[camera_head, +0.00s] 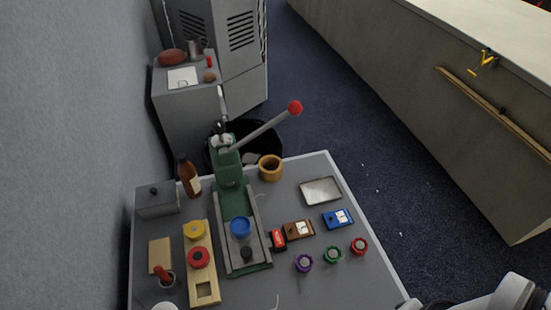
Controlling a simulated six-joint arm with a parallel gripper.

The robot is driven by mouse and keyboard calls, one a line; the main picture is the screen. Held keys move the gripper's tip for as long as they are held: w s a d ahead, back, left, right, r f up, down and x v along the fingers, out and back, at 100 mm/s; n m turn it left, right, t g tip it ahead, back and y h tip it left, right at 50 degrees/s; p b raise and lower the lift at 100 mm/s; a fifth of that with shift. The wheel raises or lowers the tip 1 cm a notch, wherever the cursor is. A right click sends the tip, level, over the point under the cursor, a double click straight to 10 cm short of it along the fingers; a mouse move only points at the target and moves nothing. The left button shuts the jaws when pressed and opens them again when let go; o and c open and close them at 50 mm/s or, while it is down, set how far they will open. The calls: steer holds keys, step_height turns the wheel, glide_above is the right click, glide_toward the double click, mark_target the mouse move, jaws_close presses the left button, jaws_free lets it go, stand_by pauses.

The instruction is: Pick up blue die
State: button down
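The blue die (241,227) is a round blue piece with a raised rim. It sits on the grey bed of the green press (229,172), in front of the press column. A small black knob (246,254) is just in front of it on the bed. A wooden rack (205,291) stands to the left, holding a yellow die (195,230) and a red die (198,257), with an open square slot at its near end. My gripper is not visible; only a white and grey part, apparently of my arm, shows at the bottom right corner.
The press lever with its red ball (295,107) reaches up and right. Purple (303,263), green (333,254) and red (359,246) round pieces, a blue box (338,219) and a brown box (298,230) stand right. A brown bottle (188,175) stands back left.

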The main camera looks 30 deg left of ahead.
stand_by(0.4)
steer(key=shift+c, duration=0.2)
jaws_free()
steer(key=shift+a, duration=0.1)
